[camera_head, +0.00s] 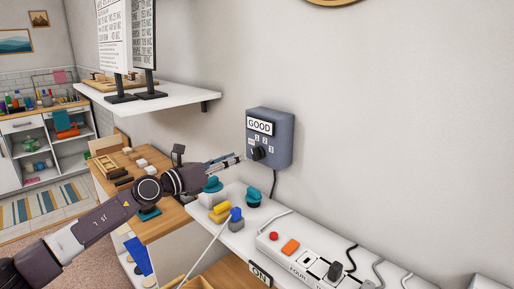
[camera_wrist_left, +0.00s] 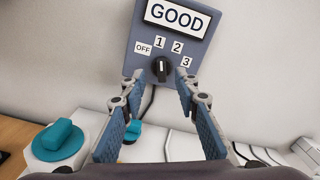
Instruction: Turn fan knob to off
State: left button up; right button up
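The fan control box (camera_head: 283,140) is blue-grey and fixed to the wall, with a "GOOD" label above a dial. Its black knob (camera_head: 257,153) also shows in the left wrist view (camera_wrist_left: 161,70), with a white mark pointing roughly up toward "1". The OFF label (camera_wrist_left: 143,48) is at the knob's upper left; 1, 2 and 3 run over to the right. My left gripper (camera_head: 239,158) is open in front of the box. In the left wrist view its fingertips (camera_wrist_left: 158,78) appear either side of the knob; I cannot tell whether they touch it. My right gripper is out of view.
A white shelf (camera_head: 235,238) below the box holds teal knobs (camera_head: 253,196), yellow and blue pieces, and a white power strip (camera_head: 308,262) with cords. A higher white shelf (camera_head: 165,99) carries signs. A wooden table (camera_head: 160,222) stands behind my left arm.

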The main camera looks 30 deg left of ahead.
aim_at(252, 151)
pick_arm(q)
jog(key=x, duration=0.1)
jog(key=p+x, duration=0.1)
jog(key=x, duration=0.1)
jog(key=shift+w+d+r, duration=0.2)
jog(key=shift+d+r, duration=0.1)
jog(key=shift+r, duration=0.05)
jog(key=shift+w+d+f+p, duration=0.1)
jog(key=shift+w+f+p, duration=0.1)
jog(key=shift+w, duration=0.35)
jog(key=shift+w+d+f+p, duration=0.1)
jog(key=shift+w+p, duration=0.1)
jog(key=shift+w, duration=0.4)
jog(key=shift+w+d, duration=0.15)
jog(key=shift+w, duration=0.15)
jog(key=shift+c, duration=1)
grip_shut()
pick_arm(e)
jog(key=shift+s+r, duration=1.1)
